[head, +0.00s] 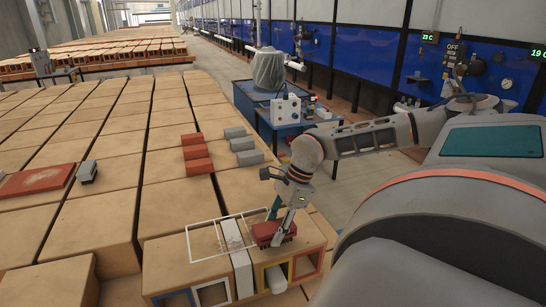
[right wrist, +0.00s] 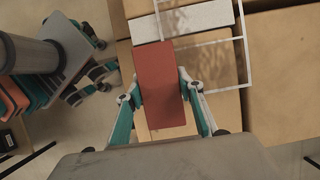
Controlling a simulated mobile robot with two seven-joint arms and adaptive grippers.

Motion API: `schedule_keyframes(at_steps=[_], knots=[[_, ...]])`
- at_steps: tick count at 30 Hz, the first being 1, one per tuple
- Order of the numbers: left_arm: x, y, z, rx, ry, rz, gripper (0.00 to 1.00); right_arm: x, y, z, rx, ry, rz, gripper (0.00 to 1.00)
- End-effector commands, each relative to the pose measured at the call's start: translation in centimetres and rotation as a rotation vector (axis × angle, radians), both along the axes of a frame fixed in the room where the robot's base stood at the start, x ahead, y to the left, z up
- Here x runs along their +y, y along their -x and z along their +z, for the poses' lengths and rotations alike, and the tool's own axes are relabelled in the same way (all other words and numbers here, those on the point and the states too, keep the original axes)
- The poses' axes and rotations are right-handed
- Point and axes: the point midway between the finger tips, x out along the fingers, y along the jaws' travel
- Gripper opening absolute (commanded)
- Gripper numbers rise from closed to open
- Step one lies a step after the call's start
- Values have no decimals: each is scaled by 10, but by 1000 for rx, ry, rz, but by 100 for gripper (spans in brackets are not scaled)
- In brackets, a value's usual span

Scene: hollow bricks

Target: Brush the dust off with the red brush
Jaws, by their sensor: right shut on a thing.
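My right gripper (head: 277,219) is shut on the red brush (head: 268,234), at the right part of the near brick top. In the right wrist view the brush's red back (right wrist: 160,82) lies between the fingers of my right gripper (right wrist: 161,100). A thin white rectangular outline (head: 203,222) lies just left of the brush, with pale dust streaks (head: 208,241) inside it. A white strip (head: 241,268) crosses its right part and runs down the brick's front. The brush's underside is hidden in the wrist view. My left gripper is not in view.
A red plate with pale dust (head: 38,182) and a small grey block (head: 87,172) lie at left. Dark gaps separate the bricks.

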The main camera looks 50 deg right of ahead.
Motion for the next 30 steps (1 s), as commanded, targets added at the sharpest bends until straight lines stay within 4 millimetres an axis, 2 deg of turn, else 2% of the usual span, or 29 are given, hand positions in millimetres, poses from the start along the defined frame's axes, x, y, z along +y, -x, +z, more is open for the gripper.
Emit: schedule_keyframes(at_steps=[22, 30], knots=[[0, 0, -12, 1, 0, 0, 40, 0, -1, -16, -1, 0, 0, 20], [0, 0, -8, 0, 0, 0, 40, -10, -18, -15, -2, -1, -1, 20]])
